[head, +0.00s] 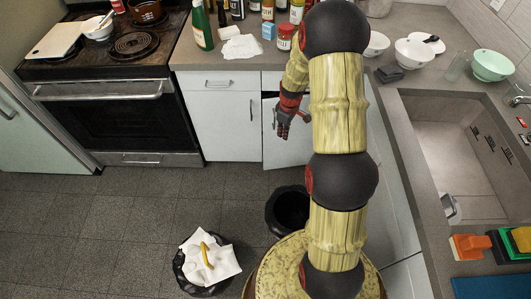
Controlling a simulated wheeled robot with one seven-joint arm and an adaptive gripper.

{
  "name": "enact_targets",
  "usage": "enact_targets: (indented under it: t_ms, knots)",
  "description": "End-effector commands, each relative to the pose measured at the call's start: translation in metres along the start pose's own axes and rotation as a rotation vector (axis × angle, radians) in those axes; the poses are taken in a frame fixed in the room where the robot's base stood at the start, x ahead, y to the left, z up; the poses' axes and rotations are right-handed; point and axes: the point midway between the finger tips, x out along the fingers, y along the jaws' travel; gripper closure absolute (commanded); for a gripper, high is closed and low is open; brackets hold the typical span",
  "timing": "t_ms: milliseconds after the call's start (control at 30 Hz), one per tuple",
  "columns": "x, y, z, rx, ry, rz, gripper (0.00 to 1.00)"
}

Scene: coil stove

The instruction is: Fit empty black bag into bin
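A round, dark open container (271,213) stands on the floor beside my base. Its inside is black, and I cannot tell whether it is a bare bin or has a black bag in it. To its left on the floor is a black bag or bagged bin (181,276), filled at the top with white crumpled paper (219,270) and a yellow peel (206,253). My gripper (283,132) hangs fingers down in front of the lower cabinets, above and apart from the dark container. It is small and partly dark, and I see nothing clearly held in it.
My arm covers part of the counter and cabinets. A white cabinet door (290,152) near my gripper seems ajar. The stove (122,120) is at left, the sink (455,150) at right. The tiled floor (110,215) at left is clear.

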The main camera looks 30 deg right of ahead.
Motion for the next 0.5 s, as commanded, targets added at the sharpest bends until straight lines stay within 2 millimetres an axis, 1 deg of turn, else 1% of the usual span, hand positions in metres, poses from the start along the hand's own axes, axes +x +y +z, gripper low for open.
enact_targets:
  t_ms: [33, 67, 100, 167, 200, 333, 367, 400, 467, 500]
  knots:
    - [-0.029, -0.008, -0.010, 0.012, 0.015, 0.016, 0.88]
    - [-0.045, -0.013, -0.014, 0.023, 0.022, 0.022, 0.88]
    - [-0.065, -0.021, -0.019, 0.039, 0.031, 0.029, 0.88]
    - [-0.094, -0.033, -0.025, 0.062, 0.046, 0.041, 0.88]
    - [-0.113, -0.042, -0.029, 0.078, 0.058, 0.049, 0.88]
    - [-0.171, -0.074, -0.034, 0.127, 0.093, 0.068, 0.88]
    - [-0.183, -0.082, -0.034, 0.140, 0.101, 0.072, 0.88]
    - [-0.200, -0.093, -0.034, 0.155, 0.114, 0.077, 0.88]
    - [-0.224, -0.109, -0.032, 0.178, 0.133, 0.084, 0.88]
    - [-0.238, -0.121, -0.030, 0.193, 0.145, 0.087, 0.88]
